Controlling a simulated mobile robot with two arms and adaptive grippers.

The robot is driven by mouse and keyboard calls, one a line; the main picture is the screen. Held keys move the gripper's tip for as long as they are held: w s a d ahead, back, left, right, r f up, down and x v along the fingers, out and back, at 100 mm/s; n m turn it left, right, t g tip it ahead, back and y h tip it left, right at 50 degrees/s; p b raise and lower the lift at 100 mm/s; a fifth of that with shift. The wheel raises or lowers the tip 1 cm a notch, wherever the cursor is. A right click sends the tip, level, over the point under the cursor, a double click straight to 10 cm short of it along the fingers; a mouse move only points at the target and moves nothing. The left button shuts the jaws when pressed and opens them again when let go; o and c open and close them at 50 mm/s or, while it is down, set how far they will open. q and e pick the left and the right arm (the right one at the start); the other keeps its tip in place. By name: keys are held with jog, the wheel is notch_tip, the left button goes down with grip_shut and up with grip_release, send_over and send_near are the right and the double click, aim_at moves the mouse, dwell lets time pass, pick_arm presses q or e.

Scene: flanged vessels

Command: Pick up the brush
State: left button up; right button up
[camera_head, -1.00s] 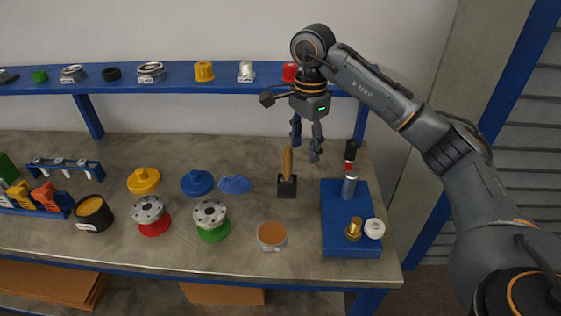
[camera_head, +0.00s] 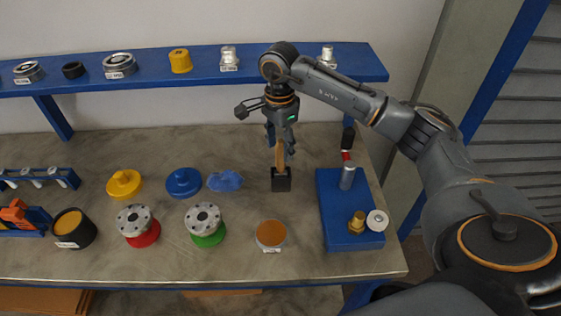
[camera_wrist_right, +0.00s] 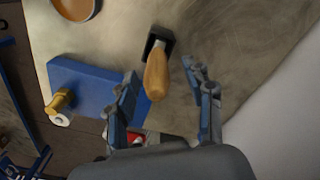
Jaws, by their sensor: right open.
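The brush has a wooden handle (camera_head: 279,153) that stands upright out of a dark square block (camera_head: 281,180) on the bench. In the right wrist view, the wooden handle (camera_wrist_right: 157,75) points toward the camera between the two fingers, with the dark block (camera_wrist_right: 160,41) beyond it. My right gripper (camera_head: 280,150) is open, pointing down over the brush, with its fingers around or beside the upper handle. In the wrist view the right gripper (camera_wrist_right: 165,85) shows a gap on either side of the handle. My left gripper is not in view.
A blue block (camera_head: 333,205) with a brass fitting (camera_head: 357,222) and a white ring (camera_head: 377,220) stands right of the brush. Flanged vessels (camera_head: 204,218) stand in front. A blue shelf (camera_head: 205,70) runs behind.

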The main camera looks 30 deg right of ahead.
aim_at(281, 160)
jog(key=f, duration=0.1)
jog(key=p, duration=0.1)
jog(key=f+p, duration=0.1)
jog(key=shift+s+f, duration=0.25)
jog(key=shift+f, duration=0.1)
notch_tip(281, 160, down, 2)
jog(key=shift+f, duration=0.25)
jog(key=shift+w, duration=0.1)
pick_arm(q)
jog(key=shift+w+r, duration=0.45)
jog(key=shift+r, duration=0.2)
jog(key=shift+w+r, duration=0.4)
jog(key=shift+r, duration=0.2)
pick_arm(e)
grip_shut()
